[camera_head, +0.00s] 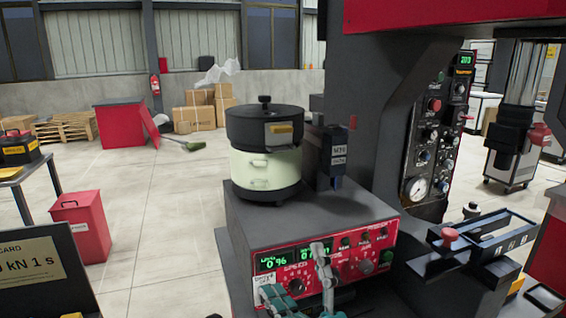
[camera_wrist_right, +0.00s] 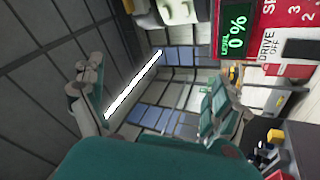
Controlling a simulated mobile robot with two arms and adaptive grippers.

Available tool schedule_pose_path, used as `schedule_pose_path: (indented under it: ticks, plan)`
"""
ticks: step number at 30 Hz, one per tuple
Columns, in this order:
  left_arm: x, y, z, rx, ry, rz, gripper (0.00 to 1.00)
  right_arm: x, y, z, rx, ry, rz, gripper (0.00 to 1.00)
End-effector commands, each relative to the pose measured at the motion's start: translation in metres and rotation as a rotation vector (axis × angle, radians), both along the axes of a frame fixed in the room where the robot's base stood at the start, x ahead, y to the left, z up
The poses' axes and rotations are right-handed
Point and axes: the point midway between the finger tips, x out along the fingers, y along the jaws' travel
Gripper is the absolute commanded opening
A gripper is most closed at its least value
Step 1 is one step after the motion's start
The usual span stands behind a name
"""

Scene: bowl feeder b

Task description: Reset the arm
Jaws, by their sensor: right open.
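My right gripper (camera_head: 298,278) is at the bottom centre of the head view, in front of the red control panel (camera_head: 340,254) of the bowl feeder. Its teal and grey fingers are spread apart, with nothing between them. In the right wrist view, my right gripper (camera_wrist_right: 150,92) also shows open and empty. The panel (camera_wrist_right: 284,22) is at the upper right there, with a green "0%" display. The feeder's round bowl unit (camera_head: 265,150), black above and cream below, stands on the grey base. My left gripper is not in view.
A dark press frame with a gauge panel (camera_head: 432,140) stands right of the feeder. A black rack (camera_head: 478,240) with a red knob is at the lower right. A red bin (camera_head: 82,228) and a dark sign board (camera_head: 40,275) are at left. Open floor lies between.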

Motion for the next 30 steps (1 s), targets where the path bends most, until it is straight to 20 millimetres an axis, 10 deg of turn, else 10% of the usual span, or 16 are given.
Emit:
schedule_pose_path:
  ticks: [5, 12, 28, 30]
  plan:
    - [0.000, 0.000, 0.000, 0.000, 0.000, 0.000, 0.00, 0.009, -0.086, -0.109, 0.246, 0.535, -0.225, 1.00]
    - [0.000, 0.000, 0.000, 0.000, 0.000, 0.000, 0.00, -0.060, -0.152, -0.240, 0.459, 1.125, -0.466, 1.00]
    - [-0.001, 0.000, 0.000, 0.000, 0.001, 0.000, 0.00, -0.230, -0.187, -0.338, 0.606, 1.819, -0.748, 1.00]
    - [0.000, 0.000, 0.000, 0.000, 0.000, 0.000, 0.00, -0.220, -0.185, -0.361, 0.600, 1.820, -0.748, 1.00]
